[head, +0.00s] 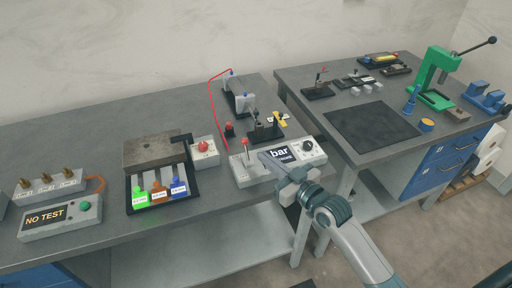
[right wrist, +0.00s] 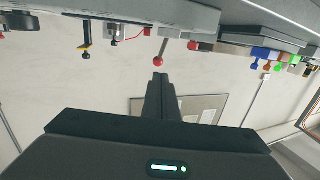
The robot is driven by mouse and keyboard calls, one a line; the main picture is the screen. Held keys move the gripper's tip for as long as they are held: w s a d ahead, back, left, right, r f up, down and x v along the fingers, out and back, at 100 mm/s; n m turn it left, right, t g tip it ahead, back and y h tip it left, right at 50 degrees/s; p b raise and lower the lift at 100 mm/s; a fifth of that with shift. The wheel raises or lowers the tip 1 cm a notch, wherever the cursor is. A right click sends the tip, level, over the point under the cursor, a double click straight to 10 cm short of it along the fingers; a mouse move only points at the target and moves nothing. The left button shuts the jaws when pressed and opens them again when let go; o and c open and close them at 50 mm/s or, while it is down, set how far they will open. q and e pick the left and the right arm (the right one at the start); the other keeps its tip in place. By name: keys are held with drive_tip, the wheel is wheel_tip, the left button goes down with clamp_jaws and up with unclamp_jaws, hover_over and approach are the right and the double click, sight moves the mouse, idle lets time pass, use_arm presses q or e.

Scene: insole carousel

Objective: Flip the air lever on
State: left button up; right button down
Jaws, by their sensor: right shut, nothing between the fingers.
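The air lever (head: 246,148) is a thin stem with a red ball on top. It stands nearly upright at the left end of a pale control box (head: 246,179) with a "bar" display (head: 280,153) and a dark knob. My right gripper (head: 266,157) is shut and empty, its fingertips over the box just right of the lever. In the right wrist view, which is upside down, the lever's red ball (right wrist: 158,62) shows just beyond the shut fingertips (right wrist: 160,77). Whether they touch is hard to tell. My left gripper is out of view.
Left of the box are a red button box (head: 205,147), a block fixture (head: 153,151) with coloured tags and a "NO TEST" box (head: 60,221). Small clamp fixtures (head: 265,127) stand behind the control box. A second table (head: 296,77) with a green press (head: 437,75) is at right.

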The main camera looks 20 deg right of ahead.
sight(247, 141)
drive_tip(key=p+x, duration=0.1)
drive_tip(key=x, duration=0.3)
drive_tip(key=shift+r, duration=0.1)
drive_tip(key=shift+w+a, duration=0.25)
drive_tip(key=shift+w, duration=0.35)
drive_tip(key=shift+p, duration=0.7)
drive_tip(key=p, duration=0.2)
drive_tip(key=shift+w+r+g+p, duration=0.25)
drive_tip(key=shift+w+g+p, duration=0.05)
drive_tip(key=shift+g+p, duration=0.1)
drive_tip(key=shift+w, duration=0.25)
drive_tip(key=shift+w+f, duration=0.2)
drive_tip(key=shift+w, duration=0.2)
